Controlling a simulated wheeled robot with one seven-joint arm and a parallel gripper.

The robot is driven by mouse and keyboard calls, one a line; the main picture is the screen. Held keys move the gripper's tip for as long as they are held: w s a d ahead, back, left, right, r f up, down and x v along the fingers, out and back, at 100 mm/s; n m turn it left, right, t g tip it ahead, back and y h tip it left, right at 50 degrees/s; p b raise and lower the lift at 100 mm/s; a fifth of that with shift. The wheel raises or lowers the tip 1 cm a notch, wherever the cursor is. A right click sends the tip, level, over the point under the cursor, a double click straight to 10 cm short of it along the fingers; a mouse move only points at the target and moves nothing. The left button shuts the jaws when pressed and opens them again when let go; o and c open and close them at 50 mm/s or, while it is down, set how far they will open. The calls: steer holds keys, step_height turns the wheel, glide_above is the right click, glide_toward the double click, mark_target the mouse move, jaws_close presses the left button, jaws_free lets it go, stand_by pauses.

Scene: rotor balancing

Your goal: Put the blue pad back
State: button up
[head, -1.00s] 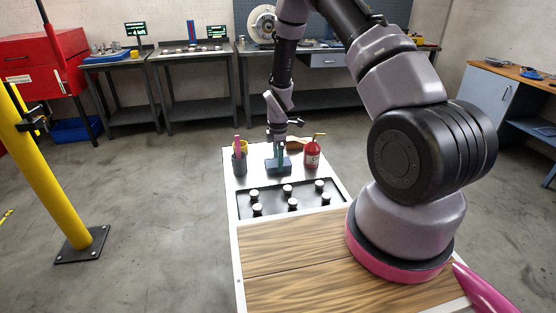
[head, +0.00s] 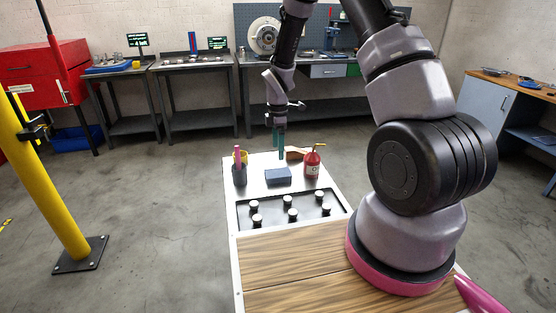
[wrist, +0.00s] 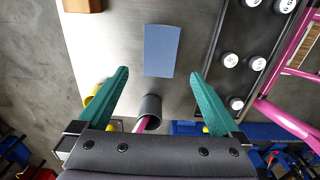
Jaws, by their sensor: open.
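The blue pad (head: 278,177) lies flat on the white far end of the cart top, between the dark pen cup and the red bottle. In the wrist view the blue pad (wrist: 162,51) is a plain blue rectangle, ahead of the fingertips and between their lines. My gripper (head: 280,143) hangs above the pad, pointing down, with a gap between them. In the wrist view my gripper (wrist: 160,73) has its two teal fingers spread wide with nothing between them.
A dark cup (head: 239,174) with a pink item stands left of the pad. A red bottle (head: 312,163) stands to its right. A black tray (head: 290,209) with several silver-topped weights lies nearer. A brown wooden item (head: 296,153) is behind. The wooden top (head: 290,255) is clear.

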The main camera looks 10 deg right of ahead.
steer(key=s+d+r+m+t, duration=0.1)
steer(key=s+r+m, duration=0.2)
steer(key=r, duration=0.6)
steer(key=s+d+r+m+t, duration=0.15)
steer(key=r+m, duration=0.25)
steer(key=r, duration=0.5)
steer(key=s+d+r+m+t, duration=0.1)
steer(key=s+d+r+m, duration=0.2)
steer(key=r, duration=0.5)
steer(key=s+r+m+t+y, duration=0.1)
steer(key=s+r+m+t, duration=0.1)
steer(key=s+r+m, duration=0.4)
steer(key=s+r+m+t+y, duration=0.1)
steer(key=s+r+m, duration=0.5)
steer(key=s, duration=0.7)
steer(key=shift+s+d+r+t, duration=0.15)
steer(key=shift+s+r+t, duration=0.1)
steer(key=shift+s+t, duration=0.1)
steer(key=shift+c, duration=0.3)
